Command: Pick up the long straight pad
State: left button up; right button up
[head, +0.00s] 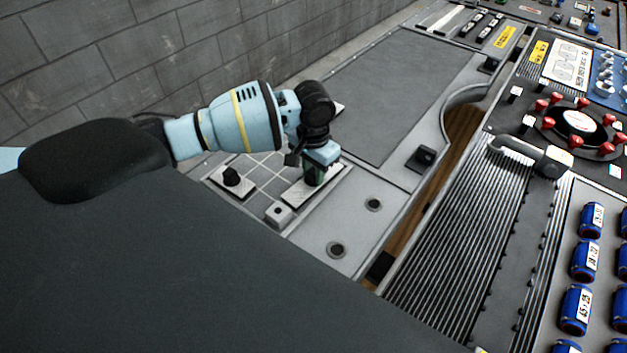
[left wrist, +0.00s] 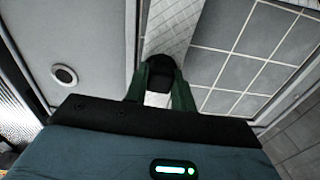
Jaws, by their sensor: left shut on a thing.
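The long straight pad (head: 296,196) is a pale textured strip with a black knob, beside a tiled grid on the grey bench in the head view. Its far part is hidden behind my left gripper (head: 315,178). In the left wrist view the strip (left wrist: 172,27) runs away along the edge of the tiles. The green fingers of my left gripper (left wrist: 160,92) are shut on its black knob (left wrist: 158,70), one on each side. I cannot tell whether the pad is resting or slightly raised. My right gripper is not in view.
Another pale pad with a black knob (head: 231,178) lies on the grid to the left. A flat dark panel (head: 395,90) lies behind. Ribbed panels (head: 475,240) and blue cylinders (head: 583,258) are at the right.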

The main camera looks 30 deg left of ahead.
aim_at(313, 171)
pick_arm(q)
jog(key=shift+c, duration=0.4)
notch_tip(313, 171, up, 10)
jog(key=shift+r+p, duration=0.1)
jog(key=shift+p, duration=0.3)
